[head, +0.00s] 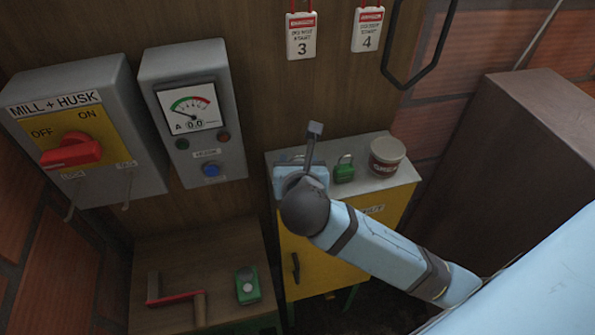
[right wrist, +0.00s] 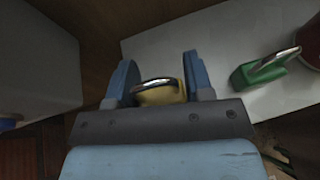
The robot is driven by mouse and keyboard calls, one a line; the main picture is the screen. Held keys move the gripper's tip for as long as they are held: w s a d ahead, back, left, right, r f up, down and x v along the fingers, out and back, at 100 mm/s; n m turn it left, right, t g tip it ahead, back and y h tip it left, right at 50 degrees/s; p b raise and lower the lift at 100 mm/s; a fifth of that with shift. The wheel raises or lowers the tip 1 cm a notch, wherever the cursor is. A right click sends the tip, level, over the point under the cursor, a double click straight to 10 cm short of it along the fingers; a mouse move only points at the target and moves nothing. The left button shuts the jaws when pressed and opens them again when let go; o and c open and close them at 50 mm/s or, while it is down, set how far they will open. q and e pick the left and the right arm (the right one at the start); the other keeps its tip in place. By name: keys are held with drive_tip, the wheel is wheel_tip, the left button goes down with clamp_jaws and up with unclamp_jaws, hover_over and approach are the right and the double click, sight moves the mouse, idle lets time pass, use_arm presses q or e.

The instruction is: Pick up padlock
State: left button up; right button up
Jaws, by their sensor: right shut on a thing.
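A yellow padlock (right wrist: 161,93) with a silver shackle sits between the two blue fingers of my right gripper (right wrist: 163,85) in the right wrist view. My right gripper is shut on it, over the left part of the cabinet's light grey top. In the head view my right gripper (head: 300,165) hides this padlock. A green padlock (head: 344,172) stands upright just to the right of the gripper, apart from it; it also shows in the right wrist view (right wrist: 262,72). My left gripper is not in view.
The yellow cabinet (head: 325,265) has a cup (head: 387,155) at its top right. Tags 3 (head: 301,36) and 4 (head: 367,29) hang above. A switch box (head: 88,130) and meter box (head: 193,110) are on the left wall. A brown box (head: 520,150) stands right.

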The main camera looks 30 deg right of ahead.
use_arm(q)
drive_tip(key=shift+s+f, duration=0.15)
use_arm(e)
wheel_tip(320, 180, up, 18)
drive_tip(key=shift+f, duration=0.25)
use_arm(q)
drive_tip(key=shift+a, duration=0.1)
use_arm(e)
drive_tip(key=shift+f, duration=0.1)
